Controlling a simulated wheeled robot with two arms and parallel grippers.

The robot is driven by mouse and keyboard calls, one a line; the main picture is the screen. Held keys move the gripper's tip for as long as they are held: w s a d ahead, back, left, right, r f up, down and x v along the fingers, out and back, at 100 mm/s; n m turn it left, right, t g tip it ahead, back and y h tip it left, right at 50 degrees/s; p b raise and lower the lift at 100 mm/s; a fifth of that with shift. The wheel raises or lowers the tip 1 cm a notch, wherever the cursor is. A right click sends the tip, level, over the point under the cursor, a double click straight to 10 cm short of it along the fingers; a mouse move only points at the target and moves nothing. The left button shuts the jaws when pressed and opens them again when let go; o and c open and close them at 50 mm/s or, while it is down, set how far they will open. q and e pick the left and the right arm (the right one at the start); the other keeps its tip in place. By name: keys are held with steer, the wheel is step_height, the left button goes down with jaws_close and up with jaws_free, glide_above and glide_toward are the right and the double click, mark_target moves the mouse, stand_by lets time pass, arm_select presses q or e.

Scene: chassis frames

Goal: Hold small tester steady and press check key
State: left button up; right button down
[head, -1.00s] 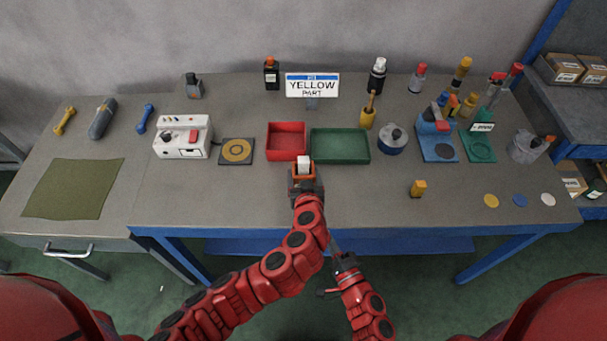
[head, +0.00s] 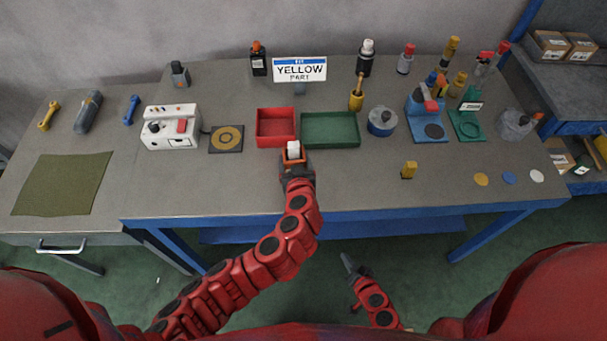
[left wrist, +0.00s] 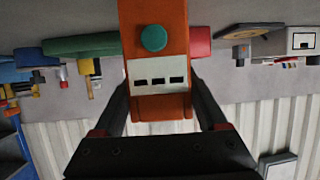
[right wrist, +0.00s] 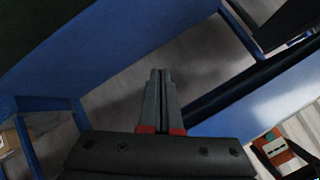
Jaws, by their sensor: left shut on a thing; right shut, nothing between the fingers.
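The small tester (head: 293,154) is an orange block with a pale panel, held above the table's front part, before the red tray. In the left wrist view the tester (left wrist: 158,104) shows a round green key (left wrist: 153,38) and a white panel with three dark slots. My left gripper (head: 295,165) is shut on the tester, a finger on each side. My right gripper (head: 347,260) is shut and empty, low in front of the table edge and well apart from the tester. Its closed fingertips (right wrist: 160,75) show in the right wrist view, with the tester (right wrist: 276,150) at lower right.
A red tray (head: 276,143) and a green tray (head: 330,143) lie behind the tester. A white device (head: 171,141) stands left, and a yellow block (head: 409,170) right. The blue table edge (head: 400,216) lies between my right gripper and the tabletop.

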steer(key=d+n+h, duration=0.4)
steer(key=d+n, duration=0.3)
steer(key=d, duration=0.4)
steer(key=w+d+r+n+t, duration=0.35)
steer(key=r+n, duration=0.25)
steer(key=n, duration=0.2)
steer(key=a+r+n+g+y, duration=0.1)
steer(key=a+r+n+y, duration=0.6)
steer(key=a+n, duration=0.2)
steer(key=w+a+r+n+g+y, duration=0.1)
steer(key=a+r+n+y, duration=0.6)
steer(key=a+n+y, duration=0.1)
steer(key=shift+a+n, duration=0.8)
steer(key=shift+a, duration=0.25)
steer(key=shift+w+r, duration=0.1)
